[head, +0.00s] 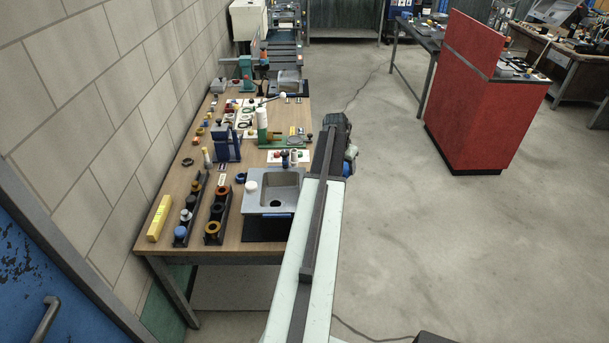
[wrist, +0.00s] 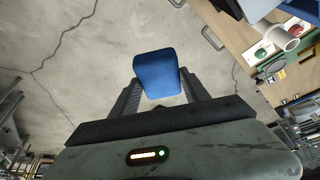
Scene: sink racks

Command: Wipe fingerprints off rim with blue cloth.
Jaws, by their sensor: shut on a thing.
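My gripper (wrist: 158,88) is shut on a blue cloth (wrist: 157,72), a folded-looking block held between both fingers. In the wrist view the cloth hangs over bare concrete floor, apart from any surface. In the head view a small blue patch (head: 347,169) shows at the right of my arm and may be the cloth; my arm hides most of the gripper there. The grey sink (head: 252,194) with its raised rim sits at the front right of the wooden bench, left of my arm. Fingerprints on the rim are too small to make out.
The bench (head: 168,217) runs along the block wall. Two dark racks with coloured rings (head: 217,212), a yellow block (head: 159,218) and a green-based fixture (head: 262,137) stand around the sink. A red cabinet (head: 468,100) is at the right. The floor between is open.

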